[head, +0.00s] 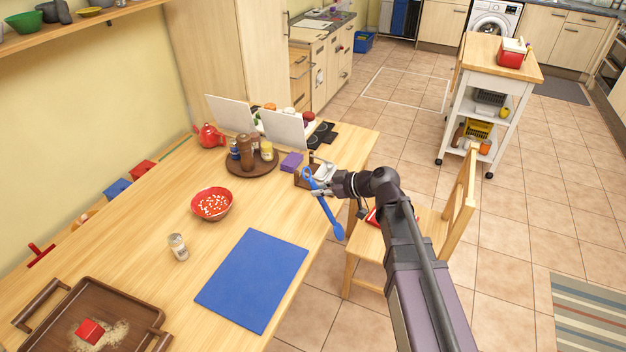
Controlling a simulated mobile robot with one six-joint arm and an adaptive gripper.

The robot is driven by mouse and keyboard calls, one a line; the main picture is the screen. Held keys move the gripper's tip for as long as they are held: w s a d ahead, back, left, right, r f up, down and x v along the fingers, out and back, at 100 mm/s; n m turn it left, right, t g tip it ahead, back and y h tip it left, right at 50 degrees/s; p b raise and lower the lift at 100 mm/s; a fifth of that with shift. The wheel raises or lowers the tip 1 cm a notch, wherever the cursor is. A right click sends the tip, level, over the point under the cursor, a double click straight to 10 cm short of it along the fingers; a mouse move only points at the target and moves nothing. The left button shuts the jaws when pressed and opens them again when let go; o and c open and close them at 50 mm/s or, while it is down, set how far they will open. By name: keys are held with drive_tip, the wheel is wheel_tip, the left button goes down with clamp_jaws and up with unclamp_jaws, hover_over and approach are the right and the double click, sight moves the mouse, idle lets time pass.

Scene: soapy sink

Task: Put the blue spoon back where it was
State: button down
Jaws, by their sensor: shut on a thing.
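The blue spoon (325,206) is in my gripper (318,180) in the head view. My gripper is shut on the spoon near its upper end. The spoon hangs tilted, with its bowl pointing down to the lower right, in front of the table's right edge in the picture. A small brown box or holder (302,181) stands on the table just beside my gripper and is partly hidden by it. A purple block (291,162) lies behind it.
A blue mat (250,281) lies on the wooden table, with a red bowl (212,203), a jar (178,246) and a brown tray (64,318) to its left. A round board (237,170) holds bottles. A wooden chair (425,230) stands close at the right.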

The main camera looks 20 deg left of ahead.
drive_tip(key=w+a+f, duration=0.1)
drive_tip(key=w+a, duration=0.4)
drive_tip(key=w, duration=0.4)
drive_tip(key=shift+b, duration=0.4)
drive_tip(key=shift+w+a+f+b, duration=0.15)
drive_tip(key=shift+f+b, duration=0.45)
drive_tip(key=shift+w+a+f+b, duration=0.1)
drive_tip(key=shift+w+f+b, duration=0.1)
drive_tip(key=shift+f+b, duration=0.45)
drive_tip(key=shift+w+a+f+b, duration=0.15)
drive_tip(key=shift+f+b, duration=0.45)
drive_tip(key=c, duration=0.6)
unclamp_jaws()
drive_tip(key=shift+f, duration=0.1)
drive_tip(key=shift+r, duration=0.2)
